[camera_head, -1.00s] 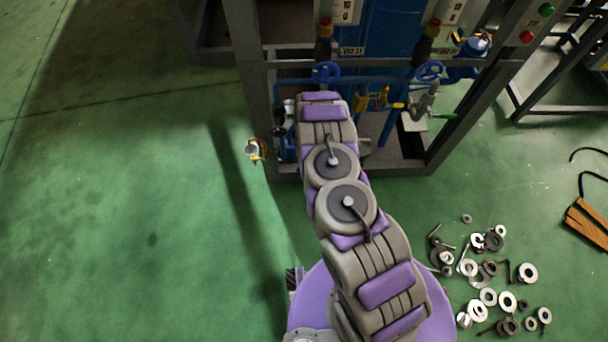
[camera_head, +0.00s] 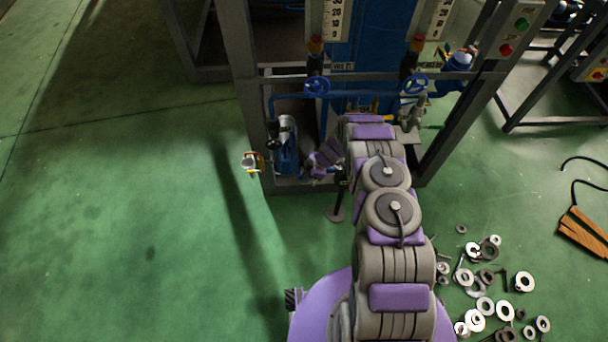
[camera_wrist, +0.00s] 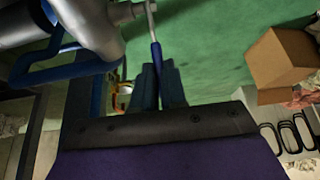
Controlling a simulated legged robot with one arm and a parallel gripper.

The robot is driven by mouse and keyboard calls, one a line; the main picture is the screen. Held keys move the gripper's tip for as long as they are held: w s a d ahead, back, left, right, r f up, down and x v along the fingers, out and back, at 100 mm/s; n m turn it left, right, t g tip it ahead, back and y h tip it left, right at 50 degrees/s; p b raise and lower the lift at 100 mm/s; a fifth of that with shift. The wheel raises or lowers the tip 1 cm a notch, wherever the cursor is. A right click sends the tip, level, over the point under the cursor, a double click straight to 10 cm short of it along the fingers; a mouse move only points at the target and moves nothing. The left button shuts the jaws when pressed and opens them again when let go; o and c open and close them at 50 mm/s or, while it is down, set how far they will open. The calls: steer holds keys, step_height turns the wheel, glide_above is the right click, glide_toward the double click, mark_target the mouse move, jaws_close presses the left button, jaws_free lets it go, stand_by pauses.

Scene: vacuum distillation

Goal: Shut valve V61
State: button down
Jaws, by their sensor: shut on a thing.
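In the wrist view, a lever with a blue grip (camera_wrist: 155,55) and a thin metal stem joins a grey metal pipe fitting (camera_wrist: 95,25). My gripper (camera_wrist: 159,68), with two dark blue fingers, is shut on the end of this blue lever. No V61 label is readable, so I cannot tell from a tag that this is the valve. In the head view, my gripper (camera_head: 318,170) is low at the front of the rig, right of a blue pump-like body (camera_head: 288,152); the lever itself cannot be made out there.
The grey frame (camera_head: 245,100) stands close around the arm. Loose washers and bolts (camera_head: 485,305) lie on the floor at right. The wrist view shows a cardboard box (camera_wrist: 282,62). The green floor at left is mostly clear.

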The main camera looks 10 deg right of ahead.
steer(key=shift+d+r+y+p, duration=0.2)
steer(key=shift+d+y+p, duration=0.6)
steer(key=shift+p, duration=0.45)
steer(key=shift+d, duration=0.15)
steer(key=shift+f, duration=0.1)
steer(key=c, duration=1.4)
jaws_free()
steer(key=shift+w, duration=0.1)
steer(key=shift+o, duration=1.1)
steer(key=shift+r+p, duration=0.2)
steer(key=shift+p, duration=0.1)
steer(key=p+v, duration=0.3)
steer(key=v, duration=1.4)
steer(key=shift+d+f, duration=0.25)
steer(key=shift+d, duration=0.1)
